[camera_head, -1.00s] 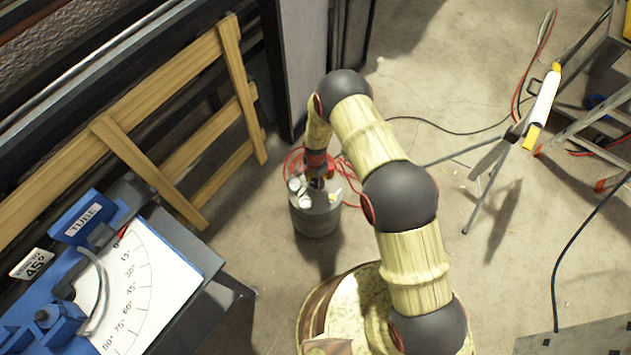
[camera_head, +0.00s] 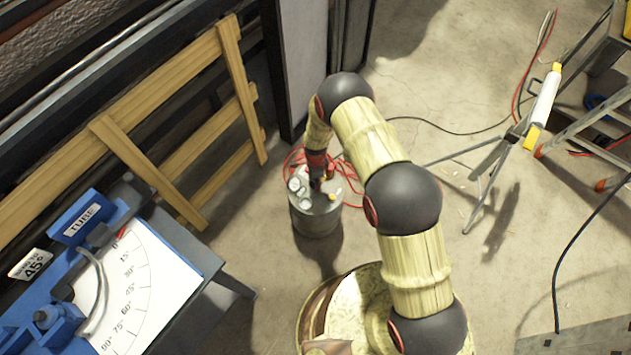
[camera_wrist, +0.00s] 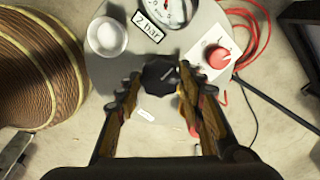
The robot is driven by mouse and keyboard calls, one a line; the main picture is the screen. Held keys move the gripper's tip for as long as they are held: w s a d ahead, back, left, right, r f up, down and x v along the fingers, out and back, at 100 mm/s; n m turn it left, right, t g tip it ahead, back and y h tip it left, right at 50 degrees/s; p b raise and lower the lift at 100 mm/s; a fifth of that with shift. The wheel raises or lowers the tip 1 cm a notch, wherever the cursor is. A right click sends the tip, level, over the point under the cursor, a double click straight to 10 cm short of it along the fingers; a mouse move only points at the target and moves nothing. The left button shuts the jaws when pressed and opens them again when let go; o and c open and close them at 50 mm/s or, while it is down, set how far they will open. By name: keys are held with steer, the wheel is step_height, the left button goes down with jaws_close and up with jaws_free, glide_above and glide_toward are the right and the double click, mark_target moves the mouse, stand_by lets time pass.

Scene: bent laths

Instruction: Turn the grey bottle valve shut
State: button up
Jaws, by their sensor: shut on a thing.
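The grey bottle (camera_head: 316,222) stands upright on the floor left of my arm, with gauges and fittings on its top. Its dark, lobed valve knob (camera_wrist: 160,72) shows in the wrist view, roughly central on the grey top. My gripper (camera_wrist: 158,82) points down at the bottle's top, its two fingers on either side of the knob and shut on it. In the head view my gripper (camera_head: 318,183) is small, and the knob is largely hidden by my wrist.
On the bottle's top are a "2 bar" label (camera_wrist: 148,24), a dial gauge (camera_wrist: 175,10), a white round cap (camera_wrist: 107,37) and a red knob (camera_wrist: 217,56). Red cable (camera_head: 350,180) lies around it. A bench (camera_head: 190,260) stands left; a ladder (camera_head: 590,110) stands right.

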stand_by(0.3)
steer(key=o, duration=1.2)
steer(key=shift+c, duration=0.2)
steer(key=shift+r, duration=0.15)
step_height(320, 180, up, 12)
